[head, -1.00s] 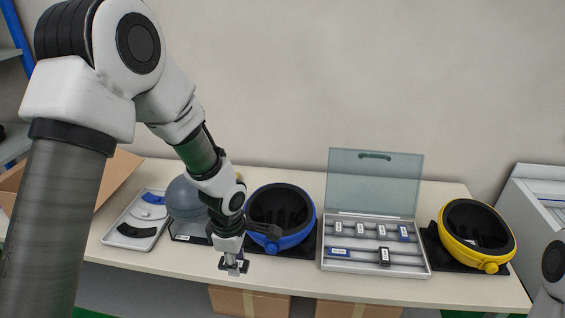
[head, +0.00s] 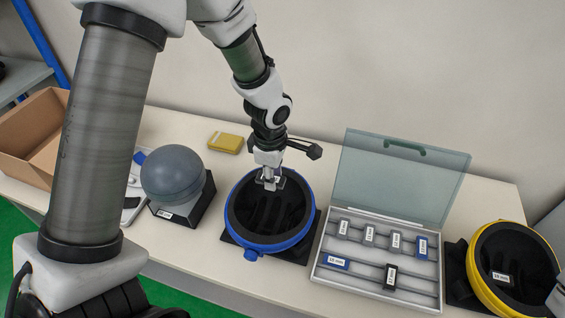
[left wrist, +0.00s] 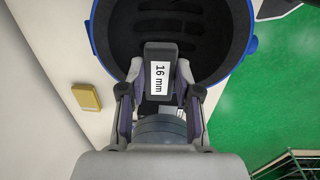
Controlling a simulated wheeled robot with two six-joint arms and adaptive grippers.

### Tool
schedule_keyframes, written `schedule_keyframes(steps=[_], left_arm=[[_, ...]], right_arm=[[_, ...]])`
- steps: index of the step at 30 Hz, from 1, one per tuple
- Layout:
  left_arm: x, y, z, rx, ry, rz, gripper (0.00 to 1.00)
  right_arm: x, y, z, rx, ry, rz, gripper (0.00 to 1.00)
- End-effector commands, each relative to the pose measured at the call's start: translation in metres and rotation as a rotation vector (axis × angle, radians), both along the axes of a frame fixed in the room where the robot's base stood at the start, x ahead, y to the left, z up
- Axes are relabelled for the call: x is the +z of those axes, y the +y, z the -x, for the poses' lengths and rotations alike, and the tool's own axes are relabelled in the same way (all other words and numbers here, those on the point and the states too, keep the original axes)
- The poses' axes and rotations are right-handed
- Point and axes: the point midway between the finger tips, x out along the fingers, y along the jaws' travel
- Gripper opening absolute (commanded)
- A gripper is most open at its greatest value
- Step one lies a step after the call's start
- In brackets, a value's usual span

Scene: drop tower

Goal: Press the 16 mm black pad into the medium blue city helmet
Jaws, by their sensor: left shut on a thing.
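My left gripper (head: 269,172) is shut on the 16 mm black pad (left wrist: 160,68), whose white label faces the left wrist camera. In the head view the pad (head: 272,184) is small and partly covered by the fingers. The gripper points down over the far part of the blue helmet (head: 232,222), which lies opening up with a black lining (head: 268,222). In the left wrist view the blue helmet (left wrist: 99,32) is behind the pad. I cannot tell whether the pad touches the lining. My right gripper is not in view.
An open-lidded case (head: 338,277) with grey, blue and black labelled pads stands right of the helmet. A yellow helmet (head: 483,293) is at far right. A grey dome on a black block (head: 190,205) stands left. A yellow box (head: 226,142) lies behind. A cardboard box (head: 35,140) is at far left.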

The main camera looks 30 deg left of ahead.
Motion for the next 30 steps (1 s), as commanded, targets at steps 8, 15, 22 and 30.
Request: schedule_keyframes(steps=[8, 15, 22, 30], left_arm=[[-0.029, 0.000, 0.000, 0.000, 0.000, 0.000, 0.18], [-0.052, 0.000, 0.001, 0.001, 0.001, 0.000, 0.18], [-0.074, 0.000, 0.001, 0.000, 0.001, 0.000, 0.18], [-0.100, 0.000, 0.001, 0.000, 0.001, 0.000, 0.18]], right_arm=[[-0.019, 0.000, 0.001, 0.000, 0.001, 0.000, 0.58], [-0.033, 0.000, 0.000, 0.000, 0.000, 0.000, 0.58], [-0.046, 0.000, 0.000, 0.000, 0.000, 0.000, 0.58], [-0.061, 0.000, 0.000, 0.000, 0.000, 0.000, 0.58]])
